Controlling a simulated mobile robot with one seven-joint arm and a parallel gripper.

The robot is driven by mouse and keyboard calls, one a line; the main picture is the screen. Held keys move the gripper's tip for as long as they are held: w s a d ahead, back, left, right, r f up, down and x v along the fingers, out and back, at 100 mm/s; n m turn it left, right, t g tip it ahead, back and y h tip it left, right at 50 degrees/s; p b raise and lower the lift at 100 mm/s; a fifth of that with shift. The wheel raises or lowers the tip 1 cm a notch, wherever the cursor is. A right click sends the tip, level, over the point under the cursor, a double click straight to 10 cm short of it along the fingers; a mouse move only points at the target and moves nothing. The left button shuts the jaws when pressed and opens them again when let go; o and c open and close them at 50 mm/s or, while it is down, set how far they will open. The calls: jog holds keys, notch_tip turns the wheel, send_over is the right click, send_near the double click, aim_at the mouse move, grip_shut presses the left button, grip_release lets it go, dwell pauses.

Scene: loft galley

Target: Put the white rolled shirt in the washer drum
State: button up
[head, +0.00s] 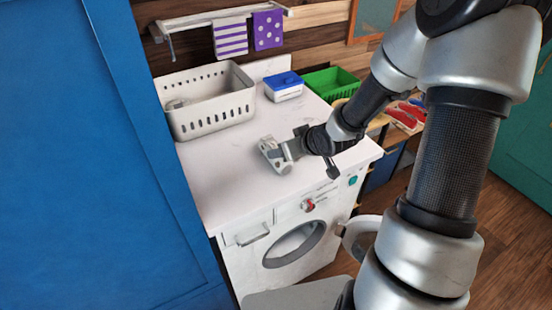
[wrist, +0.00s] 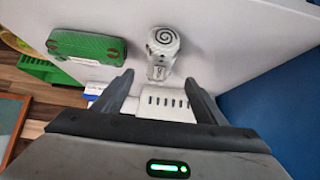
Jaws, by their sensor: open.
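In the wrist view, the white rolled shirt (wrist: 163,40) has a dark spiral on its end and lies on the white washer top, ahead of and between my two dark fingers. My gripper (wrist: 158,78) is open and empty, apart from the roll. The washer's front (head: 240,275) has a round drum opening (head: 293,245) with a grey ring, below and in front of my gripper.
A white slotted basket (head: 213,112), a blue-lidded box (head: 284,86) and a green crate (head: 333,80) stand along the back. A green textured item (wrist: 88,46) lies beside the roll in the wrist view. A blue panel (head: 80,150) bounds the left. The front-left top is clear.

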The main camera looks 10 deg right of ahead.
aim_at(267, 143)
jog(key=x, duration=1)
jog(key=shift+w+f, duration=0.15)
jog(key=shift+f, duration=0.05)
jog(key=c, duration=1.2)
jog(key=shift+c, duration=0.5)
jog(key=shift+r, duration=0.15)
